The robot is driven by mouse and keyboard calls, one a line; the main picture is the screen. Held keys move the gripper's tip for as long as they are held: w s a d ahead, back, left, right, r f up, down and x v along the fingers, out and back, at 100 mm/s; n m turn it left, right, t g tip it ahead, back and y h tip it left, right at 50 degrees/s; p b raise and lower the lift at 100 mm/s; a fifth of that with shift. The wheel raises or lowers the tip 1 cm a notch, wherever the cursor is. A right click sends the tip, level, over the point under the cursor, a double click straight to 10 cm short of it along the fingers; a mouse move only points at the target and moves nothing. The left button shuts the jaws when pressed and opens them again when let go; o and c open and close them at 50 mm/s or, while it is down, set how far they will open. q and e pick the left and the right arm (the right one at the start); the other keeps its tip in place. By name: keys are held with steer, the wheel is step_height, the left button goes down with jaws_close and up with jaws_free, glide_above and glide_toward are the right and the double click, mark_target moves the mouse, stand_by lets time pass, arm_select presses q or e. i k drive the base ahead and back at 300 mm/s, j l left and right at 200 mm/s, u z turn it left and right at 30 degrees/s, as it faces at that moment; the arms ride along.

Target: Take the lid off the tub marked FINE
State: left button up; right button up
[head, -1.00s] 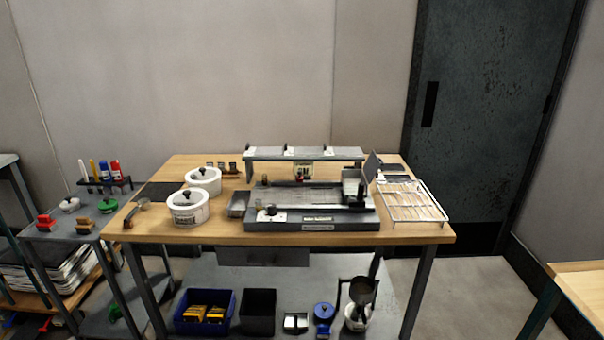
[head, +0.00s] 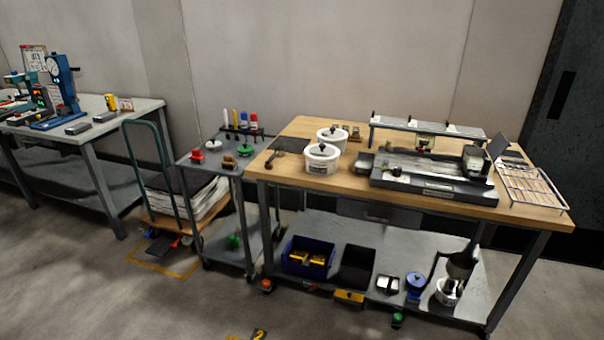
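Two white tubs with lids stand on the left part of the wooden bench. The front tub (head: 321,166) has a dark marking on its side, too small to read, and its lid (head: 322,151) with a black knob is on. The rear tub (head: 341,142) stands behind it, partly hidden, with its lid (head: 332,133) also on. I cannot tell which tub is marked FINE. Neither of my grippers is in view.
The wooden bench (head: 519,207) holds a grey machine (head: 433,184) and a wire rack (head: 534,188). A small grey cart (head: 205,166) stands left of it, then a trolley with stacked sheets (head: 193,203). A workbench (head: 105,130) is at far left. The foreground floor (head: 180,310) is mostly clear.

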mark_target(332, 134)
steer(key=i+j+z, duration=0.15)
steer(key=z, duration=0.2)
steer(key=j+z, duration=0.35)
steer(key=i+j+z, duration=0.15)
steer(key=z, duration=0.2)
steer(key=j+z, duration=0.45)
steer(key=j, duration=3.75)
steer(key=i+l+u, duration=0.15)
steer(key=u, duration=0.7)
